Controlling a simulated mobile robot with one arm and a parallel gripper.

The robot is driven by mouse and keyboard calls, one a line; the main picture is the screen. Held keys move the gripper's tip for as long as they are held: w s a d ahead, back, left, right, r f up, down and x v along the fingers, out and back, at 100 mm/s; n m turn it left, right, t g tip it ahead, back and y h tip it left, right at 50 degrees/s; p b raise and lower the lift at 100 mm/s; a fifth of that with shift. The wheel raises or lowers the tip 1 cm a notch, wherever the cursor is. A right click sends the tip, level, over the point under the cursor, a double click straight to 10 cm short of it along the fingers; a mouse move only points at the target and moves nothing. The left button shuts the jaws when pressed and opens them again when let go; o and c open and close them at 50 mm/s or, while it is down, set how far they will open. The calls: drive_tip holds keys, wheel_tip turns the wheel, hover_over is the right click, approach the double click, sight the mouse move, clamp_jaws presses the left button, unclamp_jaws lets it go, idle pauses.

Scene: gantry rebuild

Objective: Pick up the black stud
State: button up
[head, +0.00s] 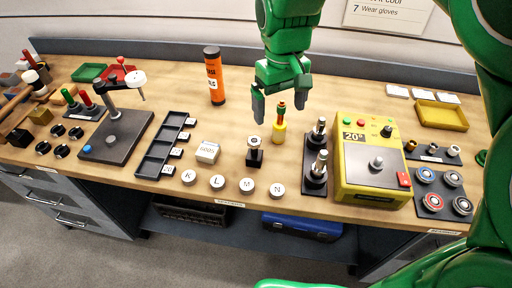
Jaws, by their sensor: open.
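A small black block-like piece (254,157) with a pale round top stands upright at the middle of the workbench; it may be the black stud, but I cannot tell for sure. My gripper (279,106) hangs above the bench, a little behind and to the right of this piece. Its two fingers point down, apart, with nothing held between them. A yellow piece (279,132) with a red and green top stands below my gripper, just right of the black piece. Whether the fingers reach down around its top is unclear.
To the right are a dark plate (313,190) with metal cylinders and a yellow control box (368,190). An orange tube (214,76) stands back left. Lettered discs (248,188) line the front. A black compartment tray (151,167) and a stand (113,145) lie left.

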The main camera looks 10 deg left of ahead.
drive_tip(key=n, duration=0.1)
hover_over(254, 149)
drive_tip(key=w, duration=0.2)
drive_tip(key=f, duration=0.1)
drive_tip(key=shift+n, duration=0.3)
drive_tip(key=f, duration=1.9)
drive_tip(key=shift+s+a, duration=0.1)
drive_tip(key=shift+s, duration=0.1)
drive_tip(key=shift+c, duration=0.4)
drive_tip(key=shift+r, duration=0.1)
drive_tip(key=c, duration=1.4)
